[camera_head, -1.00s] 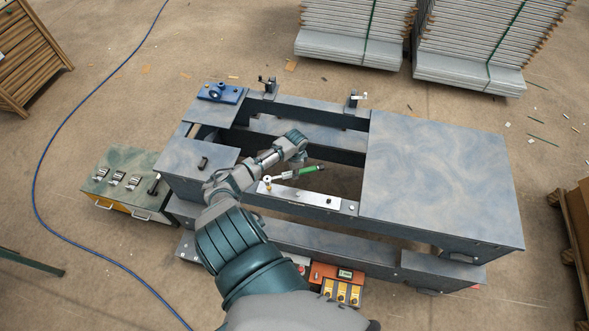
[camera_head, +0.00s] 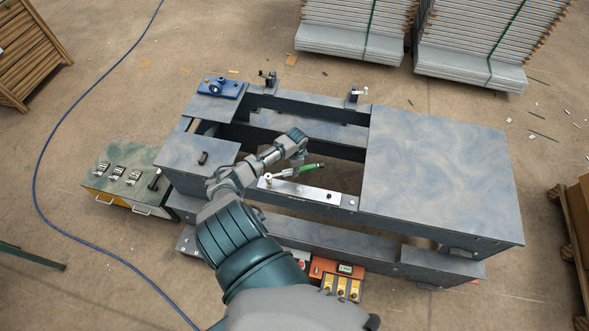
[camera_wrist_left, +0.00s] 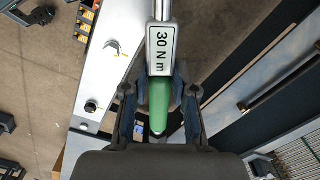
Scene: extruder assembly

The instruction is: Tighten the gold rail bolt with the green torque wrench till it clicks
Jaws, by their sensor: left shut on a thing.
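The green torque wrench (camera_head: 311,167) lies over the left part of the silver rail (camera_head: 305,192), its metal head at the left end and its green handle to the right. In the left wrist view its label reads 30 N m and the green handle (camera_wrist_left: 160,108) lies between the fingers. My left gripper (camera_wrist_left: 160,95) is shut on this handle; in the head view the gripper (camera_head: 301,156) is above the rail's far side. My right gripper is not in view.
A dark bolt (camera_wrist_left: 91,105) sits on the rail. The grey machine frame (camera_head: 440,180) has open gaps behind the rail. A blue fixture (camera_head: 218,88) stands at the back left, a green-topped cabinet (camera_head: 120,175) at left, and an orange control box (camera_head: 337,275) in front.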

